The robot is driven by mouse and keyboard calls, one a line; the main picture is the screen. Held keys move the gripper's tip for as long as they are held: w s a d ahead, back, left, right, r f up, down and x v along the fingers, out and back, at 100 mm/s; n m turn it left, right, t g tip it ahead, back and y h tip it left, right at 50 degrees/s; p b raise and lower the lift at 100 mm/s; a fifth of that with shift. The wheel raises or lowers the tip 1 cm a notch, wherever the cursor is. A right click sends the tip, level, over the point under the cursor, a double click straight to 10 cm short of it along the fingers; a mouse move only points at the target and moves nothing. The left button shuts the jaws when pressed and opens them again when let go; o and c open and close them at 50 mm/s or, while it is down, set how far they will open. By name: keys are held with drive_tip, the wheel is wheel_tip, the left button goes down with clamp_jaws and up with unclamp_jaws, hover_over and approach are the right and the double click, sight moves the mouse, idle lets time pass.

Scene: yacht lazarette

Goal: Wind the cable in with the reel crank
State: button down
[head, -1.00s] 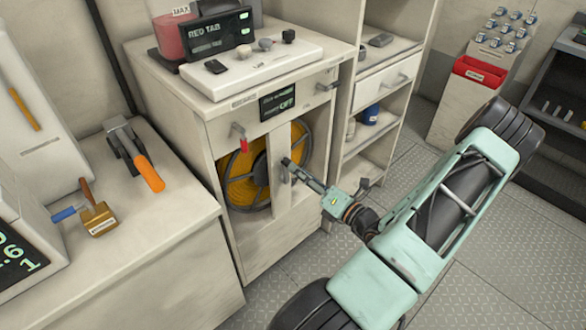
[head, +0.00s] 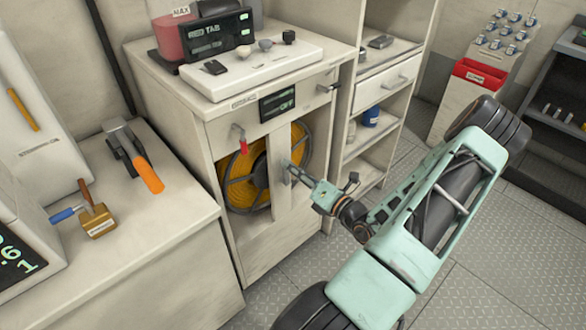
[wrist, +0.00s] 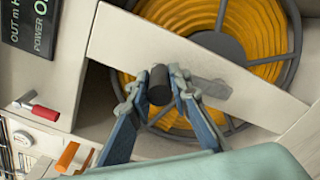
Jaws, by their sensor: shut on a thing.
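The cable reel (head: 236,190) sits inside the cabinet, wound with yellow-orange cable; it also shows in the wrist view (wrist: 185,20). A pale upright panel (head: 280,195) crosses in front of it and hides part of it. The crank handle (wrist: 158,88), a short dark cylinder, stands out from this panel beside a grey crank arm (wrist: 208,88). My gripper (head: 290,171) is at the panel. In the wrist view my gripper (wrist: 158,92) has its two fingers on either side of the handle, shut on it. The handle is too small to make out in the head view.
A red-handled lever (head: 242,146) and a display panel (head: 279,103) are on the cabinet front. A drawer knob (head: 328,88) sticks out at upper right. Open shelves (head: 372,132) stand to the right. An orange-handled tool (head: 150,178) lies on the left counter. Floor (head: 480,285) shows right.

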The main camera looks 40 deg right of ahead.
drive_tip(key=shift+d+r+m+p, duration=0.2)
drive_tip(key=shift+d+m+p, duration=0.2)
drive_tip(key=shift+p, duration=0.35)
drive_tip(key=shift+d+f+m, duration=0.15)
drive_tip(key=shift+m, duration=0.15)
drive_tip(key=c, duration=1.8)
unclamp_jaws()
drive_tip(key=s+d, duration=0.1)
drive_tip(key=s, duration=1.1)
